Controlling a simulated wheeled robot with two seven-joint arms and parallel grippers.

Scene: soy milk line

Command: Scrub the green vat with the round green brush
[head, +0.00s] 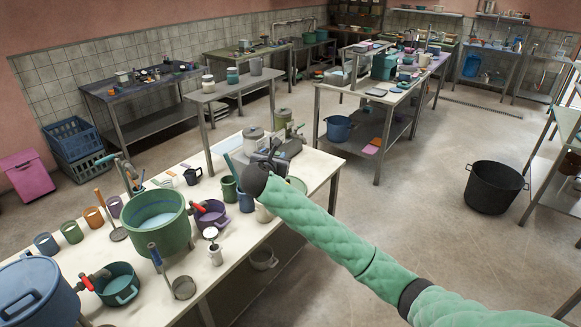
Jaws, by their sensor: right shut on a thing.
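The green vat (160,228) stands open on the near white table at the left, with pale bluish liquid inside. My right arm reaches in from the lower right in a green quilted sleeve. Its dark gripper (272,152) is over the table's right part, right of the vat and apart from it. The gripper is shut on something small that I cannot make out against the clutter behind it. I cannot pick out the round green brush with certainty. My left gripper is out of view.
A blue vat (38,292), a teal pot (118,284), a purple pot (211,217) and several mugs crowd around the green vat. A handled strainer (183,288) is at the table's front edge. A black pot (494,187) stands on the otherwise open floor at right.

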